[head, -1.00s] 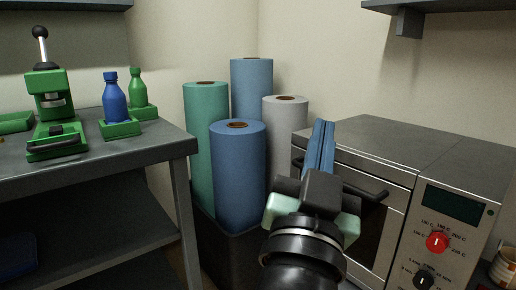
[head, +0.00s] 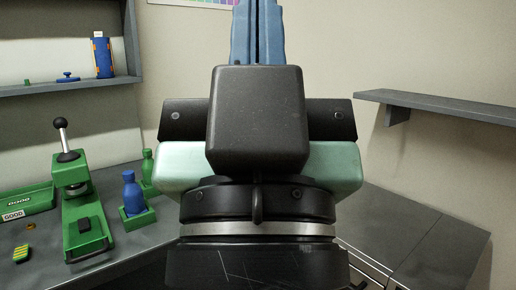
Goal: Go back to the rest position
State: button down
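My gripper (head: 257,22) stands large and upright in the middle of the head view, very near the camera. Its two blue fingers point up and lie side by side with only a thin dark line between them. They are shut and nothing shows between them. The gripper body hides the middle of the room behind it. The fingertips reach the top edge of the picture.
A green press (head: 82,215) with a black-knobbed lever stands on the left bench, beside a blue bottle (head: 132,193) and a green bottle (head: 147,166). A green tray (head: 28,201) lies left. Shelves hang left (head: 60,86) and right (head: 440,106). The oven top (head: 385,225) shows lower right.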

notch_tip(320, 180, up, 17)
jog(key=p, duration=1.4)
jog(key=shift+f, duration=0.2)
